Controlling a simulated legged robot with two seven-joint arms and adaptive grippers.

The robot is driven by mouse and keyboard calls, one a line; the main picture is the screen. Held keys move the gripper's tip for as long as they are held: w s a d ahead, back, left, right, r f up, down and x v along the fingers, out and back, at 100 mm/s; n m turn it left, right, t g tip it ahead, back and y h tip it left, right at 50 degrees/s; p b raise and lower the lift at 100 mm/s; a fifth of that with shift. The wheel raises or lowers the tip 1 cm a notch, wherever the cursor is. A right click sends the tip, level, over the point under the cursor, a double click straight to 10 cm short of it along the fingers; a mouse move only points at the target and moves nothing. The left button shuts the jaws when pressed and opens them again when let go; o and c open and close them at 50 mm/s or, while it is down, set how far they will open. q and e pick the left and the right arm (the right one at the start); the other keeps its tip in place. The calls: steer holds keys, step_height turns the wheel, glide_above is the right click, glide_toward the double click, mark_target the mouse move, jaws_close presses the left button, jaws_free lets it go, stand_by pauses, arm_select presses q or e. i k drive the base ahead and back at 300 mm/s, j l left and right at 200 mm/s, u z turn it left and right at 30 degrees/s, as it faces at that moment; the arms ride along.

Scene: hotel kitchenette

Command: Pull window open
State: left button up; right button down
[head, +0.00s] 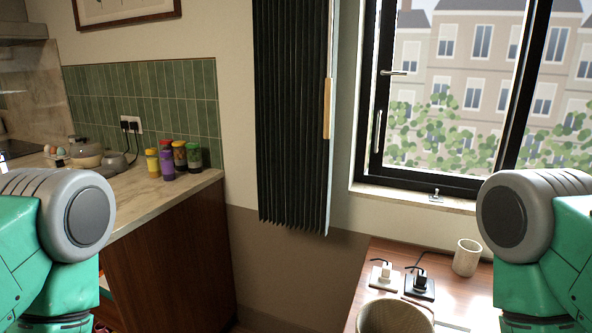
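A black-framed window (373,170) stands at the right of the head view, with buildings and greenery behind its glass. A silver lever handle (393,72) and a vertical silver bar handle (377,132) sit at the left side of its frame. I cannot tell for sure whether the window is fully shut; no clear gap shows. Neither of my grippers is in view.
A dark pleated blind panel (290,110) hangs left of the window. A wooden desk (372,262) below holds a beige cup (466,257), plugged sockets (419,284) and a round bin-like container (394,316). A counter (140,205) with colored jars (180,157) stands left.

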mark_target(541, 12)
steer(key=z, duration=0.6)
steer(key=i+j+z, duration=0.1)
steer(key=j+z, duration=0.15)
steer(key=z, duration=0.15)
steer(key=i+j+z, duration=0.1)
steer(key=j+z, duration=0.5)
steer(key=z, duration=0.2)
steer(key=j+z, duration=0.4)
steer(key=i+l, duration=0.05)
